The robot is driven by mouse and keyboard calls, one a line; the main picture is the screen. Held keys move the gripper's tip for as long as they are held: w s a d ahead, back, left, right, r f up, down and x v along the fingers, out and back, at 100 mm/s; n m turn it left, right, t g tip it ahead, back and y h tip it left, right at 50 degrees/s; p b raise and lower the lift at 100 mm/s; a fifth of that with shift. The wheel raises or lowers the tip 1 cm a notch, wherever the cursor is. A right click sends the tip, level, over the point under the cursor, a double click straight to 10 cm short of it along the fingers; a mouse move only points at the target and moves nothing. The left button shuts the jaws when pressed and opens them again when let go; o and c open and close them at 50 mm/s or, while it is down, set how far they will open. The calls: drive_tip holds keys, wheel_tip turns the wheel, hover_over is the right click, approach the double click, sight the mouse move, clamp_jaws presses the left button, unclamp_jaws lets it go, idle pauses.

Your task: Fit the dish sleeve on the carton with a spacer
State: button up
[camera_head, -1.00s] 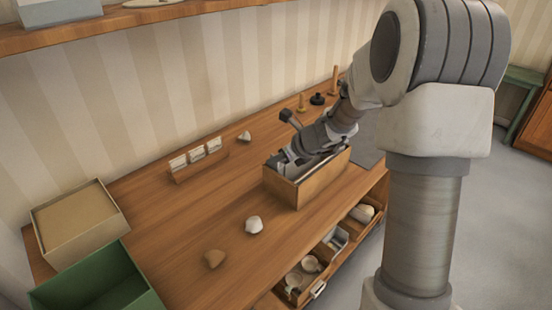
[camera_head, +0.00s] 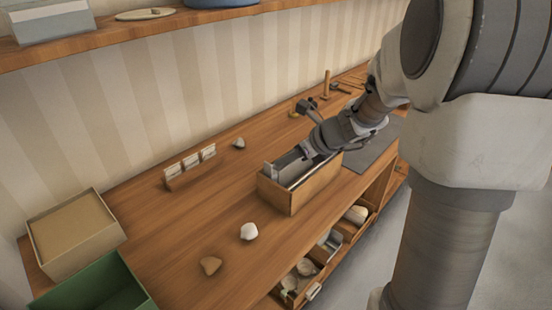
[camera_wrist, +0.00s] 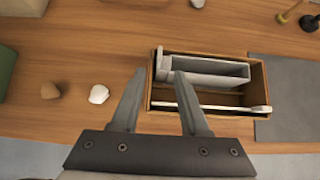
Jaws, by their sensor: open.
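A wooden box (camera_head: 301,194) stands near the bench's front edge; it also shows in the wrist view (camera_wrist: 259,92). In it lies a pale grey, hollow rectangular piece (camera_wrist: 215,80) along the far wall, which looks like the dish sleeve. A thin white-edged strip (camera_wrist: 225,108) runs along the near side; I cannot tell whether it is the spacer. My gripper (camera_wrist: 161,73) is open and empty, its fingertips over the box's left end in the wrist view. In the head view my gripper (camera_head: 312,148) is above the box, its fingertips partly hidden.
A tan-topped carton (camera_head: 75,232) and a green bin (camera_head: 105,285) stand at the left. A white lump (camera_head: 249,231) and a brown lump (camera_head: 210,265) lie on the bench. A card rack (camera_head: 190,168) stands behind. A grey mat (camera_head: 372,150) lies right of the box.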

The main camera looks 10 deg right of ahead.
drive_tip(key=p+v, duration=0.1)
drive_tip(key=v, duration=0.7)
drive_tip(key=shift+a, duration=0.1)
